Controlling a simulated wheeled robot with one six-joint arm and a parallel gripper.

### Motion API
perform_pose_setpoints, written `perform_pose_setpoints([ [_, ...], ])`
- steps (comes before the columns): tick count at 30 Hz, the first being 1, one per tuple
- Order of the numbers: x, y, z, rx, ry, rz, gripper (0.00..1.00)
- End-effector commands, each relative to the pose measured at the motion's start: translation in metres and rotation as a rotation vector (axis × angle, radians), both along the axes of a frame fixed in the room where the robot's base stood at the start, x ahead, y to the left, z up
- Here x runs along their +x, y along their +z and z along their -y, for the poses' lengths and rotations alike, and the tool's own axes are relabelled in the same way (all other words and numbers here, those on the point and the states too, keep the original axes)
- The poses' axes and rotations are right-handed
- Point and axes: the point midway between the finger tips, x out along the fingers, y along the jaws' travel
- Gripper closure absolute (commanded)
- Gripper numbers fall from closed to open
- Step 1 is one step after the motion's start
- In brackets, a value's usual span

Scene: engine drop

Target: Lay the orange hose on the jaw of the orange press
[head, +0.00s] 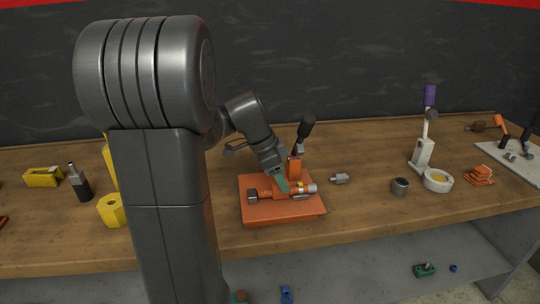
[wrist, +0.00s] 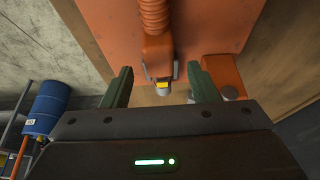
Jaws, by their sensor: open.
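The orange press (head: 294,168) stands upright on an orange base plate (head: 265,213), its black-knobbed lever raised. The orange hose (head: 268,194) lies crosswise low over the plate in front of the press body, its grey end to the right. In the wrist view the ribbed hose (wrist: 154,14) runs down to an orange fitting with a yellow band and silver tip. My gripper (head: 284,186) is over the hose. In the wrist view its green fingers (wrist: 160,68) are open, one either side of the fitting, with gaps. The jaw is largely hidden, so I cannot tell whether the hose rests on it.
Right of the plate are a small grey fitting (head: 340,178), a dark cup (head: 400,186), a white ring (head: 438,181) and a white press (head: 423,153). Yellow parts (head: 112,210) and a dark bottle (head: 79,183) stand left. The wooden bench's front edge is close to the plate.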

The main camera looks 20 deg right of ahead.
Motion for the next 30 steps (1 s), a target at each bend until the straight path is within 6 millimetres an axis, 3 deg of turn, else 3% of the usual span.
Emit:
perform_pose_setpoints([
  [6,0.007,0.050,-0.020,-0.002,0.002,0.007,0.46],
  [13,0.011,0.086,-0.034,-0.001,0.001,0.003,0.46],
  [19,0.011,0.098,-0.039,0.001,-0.001,0.002,0.46],
  [30,0.011,0.098,-0.039,0.000,-0.001,0.000,0.46],
])
